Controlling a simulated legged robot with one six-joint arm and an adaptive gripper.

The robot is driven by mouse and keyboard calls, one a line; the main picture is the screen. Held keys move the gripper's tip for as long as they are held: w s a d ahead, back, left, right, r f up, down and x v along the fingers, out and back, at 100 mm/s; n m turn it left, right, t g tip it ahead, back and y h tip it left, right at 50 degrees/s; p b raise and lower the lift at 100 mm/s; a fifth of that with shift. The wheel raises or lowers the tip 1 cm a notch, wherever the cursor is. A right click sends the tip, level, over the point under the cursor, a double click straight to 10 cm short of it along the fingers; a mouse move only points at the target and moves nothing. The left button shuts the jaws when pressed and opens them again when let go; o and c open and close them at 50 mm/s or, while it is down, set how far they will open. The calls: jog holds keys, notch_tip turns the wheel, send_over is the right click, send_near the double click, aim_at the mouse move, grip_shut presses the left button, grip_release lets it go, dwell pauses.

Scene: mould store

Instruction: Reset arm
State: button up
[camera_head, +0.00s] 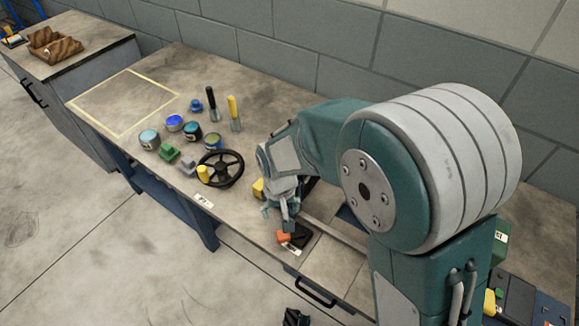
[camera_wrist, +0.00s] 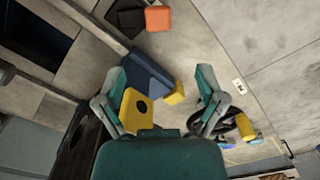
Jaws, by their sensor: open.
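My gripper (camera_head: 283,212) hangs from my bent teal arm over the workbench (camera_head: 160,75), near its front edge. In the wrist view the two teal-and-grey fingers (camera_wrist: 160,72) are spread apart, with nothing gripped between them. A yellow block with a dark round hole (camera_wrist: 133,110) and a dark blue piece with a yellow end (camera_wrist: 148,75) show below and between the fingers. I cannot tell the gap in height. An orange block (camera_head: 283,237) lies by a black pad (camera_head: 300,236), close to the gripper in the head view; it also shows in the wrist view (camera_wrist: 157,18).
A black handwheel (camera_head: 236,170) lies left of the gripper. The taped square (camera_head: 125,100) is empty. A block wall (camera_head: 300,55) runs behind.

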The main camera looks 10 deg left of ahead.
jog(key=s+d+r+m+t, duration=0.2)
jog(key=d+r, duration=0.8)
jog(key=s+d+r+m+t, duration=0.2)
jog(key=d+r, duration=0.7)
jog(key=d, duration=0.1)
jog(key=s+d+r+m+t, duration=0.1)
jog(key=s+d+r, duration=0.2)
jog(key=s+d, duration=0.3)
jog(key=shift+s+d+t, duration=0.15)
jog(key=shift+s+t, duration=0.15)
jog(key=shift+s, duration=0.2)
